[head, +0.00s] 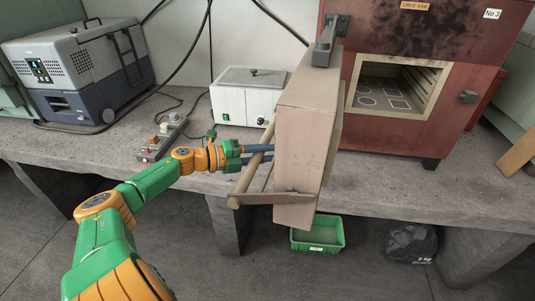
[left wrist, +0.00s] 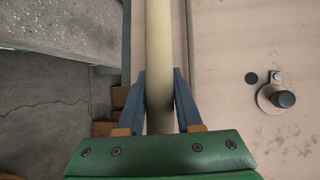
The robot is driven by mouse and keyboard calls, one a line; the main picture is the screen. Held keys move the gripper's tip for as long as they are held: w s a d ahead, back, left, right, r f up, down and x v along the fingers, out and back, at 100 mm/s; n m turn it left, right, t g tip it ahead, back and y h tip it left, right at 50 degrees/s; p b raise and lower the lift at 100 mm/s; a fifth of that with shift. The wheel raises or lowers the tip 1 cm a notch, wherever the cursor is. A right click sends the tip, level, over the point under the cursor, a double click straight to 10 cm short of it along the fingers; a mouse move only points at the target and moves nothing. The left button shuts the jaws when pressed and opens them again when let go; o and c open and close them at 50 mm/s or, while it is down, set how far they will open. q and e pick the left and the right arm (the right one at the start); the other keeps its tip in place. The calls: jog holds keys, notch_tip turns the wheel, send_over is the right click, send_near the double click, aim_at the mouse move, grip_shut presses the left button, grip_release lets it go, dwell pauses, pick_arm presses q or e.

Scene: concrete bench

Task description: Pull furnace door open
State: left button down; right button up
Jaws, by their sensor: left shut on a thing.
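The red furnace (head: 424,45) stands on the bench at the right in the head view, its chamber opening exposed. Its pinkish door (head: 306,118) stands swung wide open towards me, hinged at the opening's left side. A round wooden bar handle (head: 245,181) runs along the door's outer face on brackets. My left gripper (head: 262,152) is shut on the handle bar. In the left wrist view the pale bar (left wrist: 159,50) passes between the two blue fingers (left wrist: 160,105), with the door face (left wrist: 240,60) beside it on the right. My right gripper is not in view.
A white lidded bath (head: 244,97) and a power strip (head: 163,136) sit on the concrete bench (head: 385,188) left of the door. A grey-blue machine (head: 80,70) stands at the far left. A green bin (head: 318,236) and a dark bag (head: 411,243) lie on the floor below.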

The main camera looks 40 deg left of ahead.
pick_arm(q)
jog(key=c, duration=0.6)
grip_release()
jog(key=shift+s+d+r, duration=0.1)
jog(key=shift+s, duration=0.1)
jog(key=shift+s+a, duration=0.3)
jog(key=shift+s, duration=0.1)
jog(key=p+v, duration=0.2)
jog(key=v, duration=0.4)
jog(key=shift+r+p, duration=0.15)
jog(key=shift+p, duration=0.15)
jog(key=shift+s, duration=0.1)
